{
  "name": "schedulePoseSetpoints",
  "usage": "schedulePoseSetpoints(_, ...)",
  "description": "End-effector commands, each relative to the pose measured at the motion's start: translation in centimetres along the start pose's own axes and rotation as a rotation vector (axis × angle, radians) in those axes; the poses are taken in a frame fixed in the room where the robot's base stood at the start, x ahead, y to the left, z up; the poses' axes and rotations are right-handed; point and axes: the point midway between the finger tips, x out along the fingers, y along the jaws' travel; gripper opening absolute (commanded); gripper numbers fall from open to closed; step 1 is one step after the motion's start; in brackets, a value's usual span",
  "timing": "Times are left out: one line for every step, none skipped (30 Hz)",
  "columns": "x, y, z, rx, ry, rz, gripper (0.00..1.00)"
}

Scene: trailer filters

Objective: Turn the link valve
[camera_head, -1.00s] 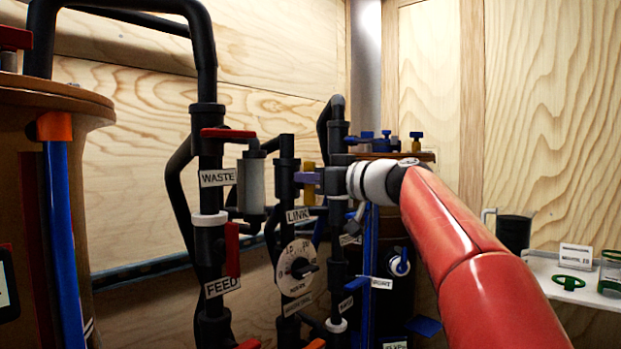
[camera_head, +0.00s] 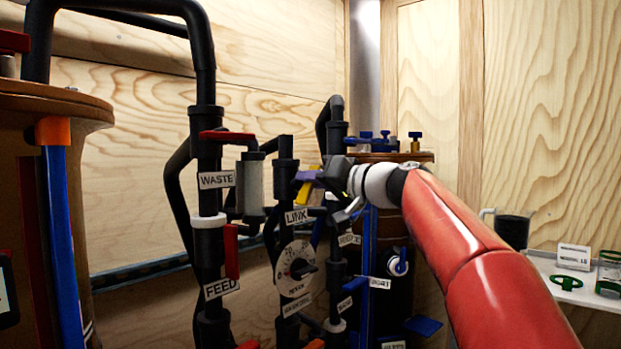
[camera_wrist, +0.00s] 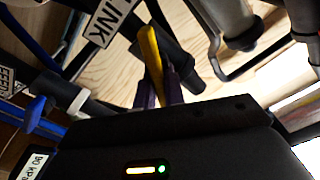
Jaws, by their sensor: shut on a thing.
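The link valve's yellow handle (camera_head: 303,191) sits on the black pipe above the LINK label (camera_head: 296,216). It is tilted in the head view. My gripper (camera_head: 309,176), with purple fingers, is shut on this handle and tilted with it. In the wrist view the yellow handle (camera_wrist: 151,55) runs down between the two purple fingers (camera_wrist: 160,91), and its lower end is hidden between them. The LINK label (camera_wrist: 109,18) also shows there, at the upper left. The valve body is partly hidden behind my gripper.
A red-handled WASTE valve (camera_head: 228,135) and a red FEED handle (camera_head: 232,250) stand left of the link pipe. A round dial (camera_head: 297,267) is below it. A barrel with blue knobs (camera_head: 366,135) is behind my wrist. A white shelf (camera_head: 545,267) is at right.

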Motion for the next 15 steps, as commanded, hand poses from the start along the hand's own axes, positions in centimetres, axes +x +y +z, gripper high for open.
schedulePoseSetpoints(-0.05,0.11,-0.09,0.043,0.0,0.002,0.0)
schedulePoseSetpoints(-0.07,0.17,-0.1,0.072,0.001,0.002,0.0)
schedulePoseSetpoints(-0.07,0.2,-0.1,0.11,0.0,0.002,0.0)
schedulePoseSetpoints(-0.05,0.21,-0.08,0.139,0.0,0.001,0.0)
schedulePoseSetpoints(-0.04,0.23,-0.08,0.167,0.0,0.001,0.0)
schedulePoseSetpoints(-0.06,0.29,-0.08,0.205,0.0,0.001,0.0)
schedulePoseSetpoints(-0.07,0.34,-0.08,0.233,0.0,0.001,0.0)
schedulePoseSetpoints(-0.07,0.37,-0.07,0.262,0.0,0.001,0.0)
schedulePoseSetpoints(-0.06,0.41,-0.04,0.3,0.0,0.001,0.0)
schedulePoseSetpoints(-0.05,0.44,-0.02,0.328,0.0,0.001,0.0)
schedulePoseSetpoints(-0.05,0.47,-0.01,0.357,0.0,0.001,0.0)
schedulePoseSetpoints(-0.05,0.52,-0.01,0.395,0.0,0.001,0.0)
schedulePoseSetpoints(-0.06,0.54,0.0,0.424,0.0,0.001,0.0)
schedulePoseSetpoints(-0.06,0.57,0.0,0.453,0.001,0.001,0.0)
schedulePoseSetpoints(-0.06,0.61,0.02,0.491,0.001,0.001,0.0)
